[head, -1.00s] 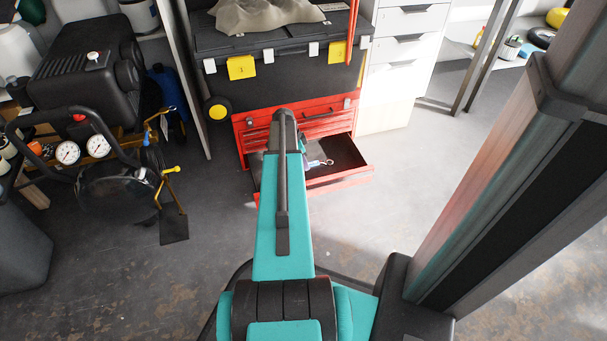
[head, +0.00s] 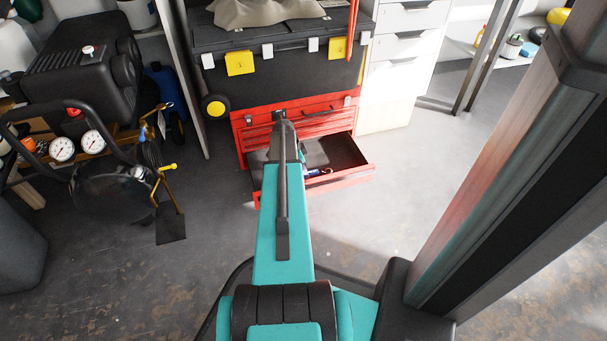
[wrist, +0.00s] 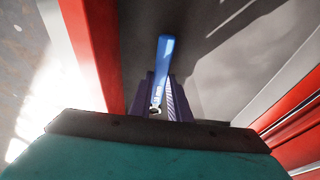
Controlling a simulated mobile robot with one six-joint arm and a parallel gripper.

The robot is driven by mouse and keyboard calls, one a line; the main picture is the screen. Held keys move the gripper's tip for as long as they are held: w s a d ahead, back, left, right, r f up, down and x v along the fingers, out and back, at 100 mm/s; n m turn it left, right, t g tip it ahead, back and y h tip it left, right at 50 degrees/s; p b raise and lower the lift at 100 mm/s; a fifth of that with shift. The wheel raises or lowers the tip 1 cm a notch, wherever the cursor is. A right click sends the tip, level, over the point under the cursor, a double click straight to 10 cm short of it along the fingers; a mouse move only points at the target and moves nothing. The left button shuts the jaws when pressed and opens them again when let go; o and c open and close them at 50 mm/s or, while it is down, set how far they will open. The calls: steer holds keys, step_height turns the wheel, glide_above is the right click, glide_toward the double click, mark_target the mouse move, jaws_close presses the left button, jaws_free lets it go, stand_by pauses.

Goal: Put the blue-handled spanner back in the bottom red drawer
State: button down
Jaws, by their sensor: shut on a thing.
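The bottom red drawer (head: 345,182) of the red tool chest is pulled open in the head view. Its red front wall (wrist: 92,50) and grey floor (wrist: 235,65) show in the wrist view. My gripper (wrist: 163,98) is shut on the blue-handled spanner (wrist: 164,60), whose blue handle points away between the fingers. The spanner is over or inside the drawer, behind its front edge; I cannot tell whether it touches the floor. In the head view only a small blue and pale bit of the spanner (head: 318,173) shows; my arm hides most of the gripper.
The red chest (head: 315,122) has its upper drawers shut, with a black toolbox (head: 290,72) above it. A compressor (head: 80,75) with gauges stands at left. A white drawer cabinet (head: 405,50) is at back right. Concrete floor is clear right of the open drawer.

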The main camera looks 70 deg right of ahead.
steer(key=shift+f, duration=0.2)
steer(key=c, duration=1.7)
jaws_free()
steer(key=shift+o, duration=0.2)
steer(key=shift+r, duration=0.1)
steer(key=p+v, duration=0.6)
steer(key=v, duration=0.6)
